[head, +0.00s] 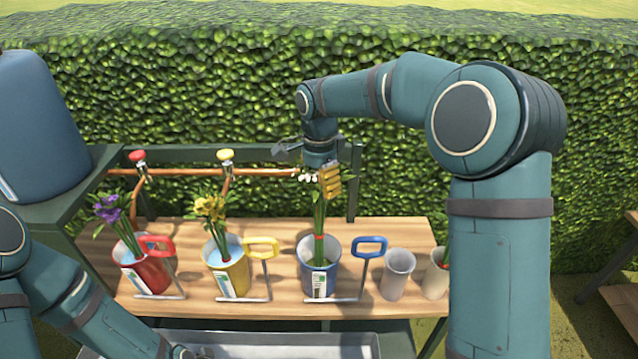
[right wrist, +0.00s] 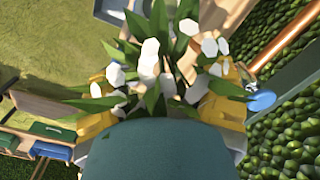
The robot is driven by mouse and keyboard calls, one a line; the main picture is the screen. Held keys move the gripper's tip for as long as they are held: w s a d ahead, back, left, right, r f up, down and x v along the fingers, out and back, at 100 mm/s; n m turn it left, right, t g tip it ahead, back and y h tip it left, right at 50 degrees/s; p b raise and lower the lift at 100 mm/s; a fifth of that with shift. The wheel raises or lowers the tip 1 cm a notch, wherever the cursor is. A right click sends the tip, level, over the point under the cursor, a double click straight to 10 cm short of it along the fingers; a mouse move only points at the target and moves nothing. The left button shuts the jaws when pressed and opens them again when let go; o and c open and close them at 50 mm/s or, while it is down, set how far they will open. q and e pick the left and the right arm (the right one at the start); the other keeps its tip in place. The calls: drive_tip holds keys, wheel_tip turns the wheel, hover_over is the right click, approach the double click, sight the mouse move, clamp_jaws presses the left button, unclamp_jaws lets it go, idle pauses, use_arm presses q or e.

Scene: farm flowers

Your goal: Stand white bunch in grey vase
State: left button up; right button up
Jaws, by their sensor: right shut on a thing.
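The white bunch (head: 319,222) hangs upright from my right gripper (head: 328,180), its white heads up at the yellow fingers and a red band round its stems. The stems reach down into the mouth of a blue bucket (head: 305,272); I cannot tell whether they touch its bottom. In the right wrist view the white flowers (right wrist: 150,75) and leaves lie between the yellow fingers (right wrist: 165,105). A light grey vase (head: 397,280) stands upright on the bench, right of the blue bucket, and looks empty.
A red bucket (head: 150,275) with purple flowers and a yellow bucket (head: 228,275) with yellow flowers stand left. A cream vase (head: 434,283) with green stems is partly behind my right arm. Blue handle (head: 369,246) stands between bucket and grey vase. A copper pipe (head: 270,172) runs behind.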

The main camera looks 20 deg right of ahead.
drive_tip(key=shift+r+p, duration=0.55)
drive_tip(key=shift+r, duration=0.05)
wheel_tip(320, 180, up, 10)
drive_tip(key=p, duration=0.8)
drive_tip(key=shift+f, duration=0.25)
use_arm(q)
wheel_tip(320, 180, up, 9)
drive_tip(key=w, duration=0.2)
drive_tip(key=shift+a+t, duration=0.15)
drive_tip(key=shift+t, duration=0.15)
use_arm(e)
drive_tip(key=shift+f, duration=0.1)
